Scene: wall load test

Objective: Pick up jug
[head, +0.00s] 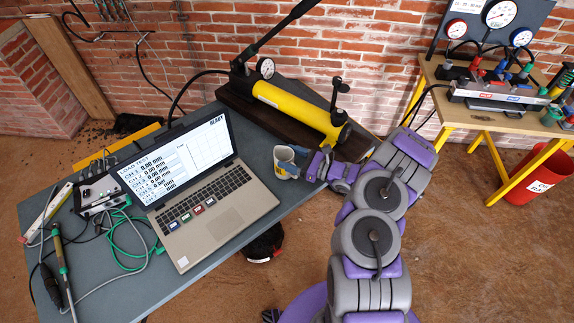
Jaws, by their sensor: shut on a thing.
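A small pale grey jug (284,163) shows in the head view near the right edge of the grey-topped table (262,212). It looks upright, with a dark marking on its side and an open top. My gripper (308,160) reaches in from the right and is shut on the jug's right side. The fingertips are small and partly hidden, so the exact grip is unclear. I cannot tell whether the jug's base touches the table.
An open laptop (205,190) stands left of the jug. A yellow hand pump (295,110) lies on a dark board (250,110) just behind it. Cables and a small box (100,190) fill the table's left side. A gauge bench (480,115) and red bin (530,178) stand right.

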